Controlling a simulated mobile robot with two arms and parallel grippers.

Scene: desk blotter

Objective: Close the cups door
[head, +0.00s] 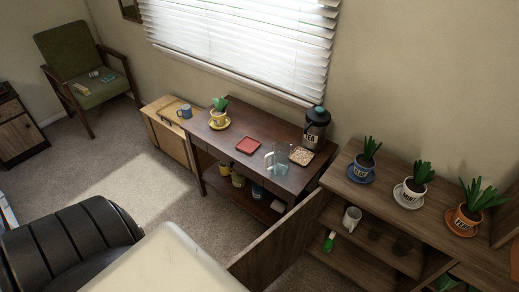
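A brown wooden door (280,243) stands wide open on the left side of the low wooden cabinet (340,180) at the right. It swings out toward the lower middle of the head view, and its lower part is cut off or hidden by a pale part of my own body. The open compartment shows a white mug (352,218) on a shelf and a green item (329,242) below it. Darker cups further right on the shelf are hard to make out. Neither of my grippers shows in the head view.
Blue, white and orange plant pots stand on saucers on the cabinet top. Carpet (130,170) is free at left, before a green armchair (75,65).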

